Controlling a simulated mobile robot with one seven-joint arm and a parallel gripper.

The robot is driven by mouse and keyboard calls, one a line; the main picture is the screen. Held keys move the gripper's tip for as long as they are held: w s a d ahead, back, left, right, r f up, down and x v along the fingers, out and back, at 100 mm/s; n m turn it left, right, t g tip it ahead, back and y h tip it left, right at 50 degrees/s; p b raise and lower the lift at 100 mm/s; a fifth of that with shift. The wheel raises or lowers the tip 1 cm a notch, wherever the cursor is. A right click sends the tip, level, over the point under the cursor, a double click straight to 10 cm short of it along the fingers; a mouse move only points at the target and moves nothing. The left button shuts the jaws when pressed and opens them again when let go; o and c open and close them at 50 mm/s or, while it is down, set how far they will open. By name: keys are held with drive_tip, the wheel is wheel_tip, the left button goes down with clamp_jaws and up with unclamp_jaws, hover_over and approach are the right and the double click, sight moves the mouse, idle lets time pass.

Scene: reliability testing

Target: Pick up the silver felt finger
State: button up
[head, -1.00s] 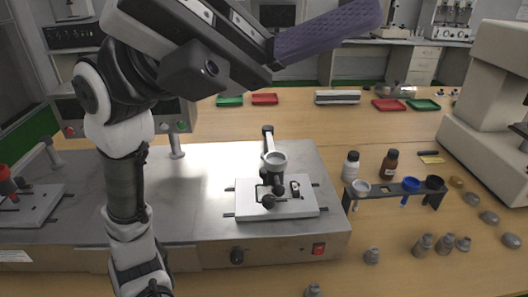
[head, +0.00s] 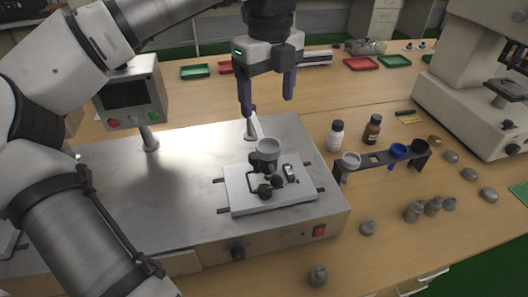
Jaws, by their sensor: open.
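My gripper (head: 268,104) hangs at the top centre of the head view. Its two purple-grey fingers point down, apart, with nothing between them. It is above and behind the machine's small platform. A light grey cup-topped piece (head: 350,159) sits at the left end of the dark rack (head: 378,163), to the lower right of my gripper; it looks like the silver felt finger. I cannot tell for sure which is meant.
The rack also holds a blue piece (head: 398,151) and a black piece (head: 419,146). White (head: 335,137) and brown (head: 372,130) bottles stand behind it. Several grey weights (head: 414,211) lie in front and right. The metal machine (head: 180,195) fills the left; a large instrument (head: 470,95) stands right.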

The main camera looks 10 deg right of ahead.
wheel_tip(320, 180, down, 8)
drive_tip(key=shift+s+r+p, duration=0.1)
drive_tip(key=shift+r+p, duration=0.1)
drive_tip(key=shift+p, duration=0.35)
drive_tip(key=shift+w+d+f+p, duration=0.15)
drive_tip(key=shift+f+p, duration=0.4)
drive_tip(key=shift+f, duration=0.75)
drive_tip(key=shift+w+f+p, duration=0.1)
drive_tip(key=shift+f+p, duration=0.4)
drive_tip(key=shift+f, duration=0.8)
drive_tip(key=c, duration=1.1)
wheel_tip(320, 180, up, 20)
drive_tip(key=b, duration=0.3)
drive_tip(key=shift+f, duration=0.15)
drive_tip(key=b, duration=0.7)
hover_over(268, 150)
drive_tip(key=shift+f, duration=4.9)
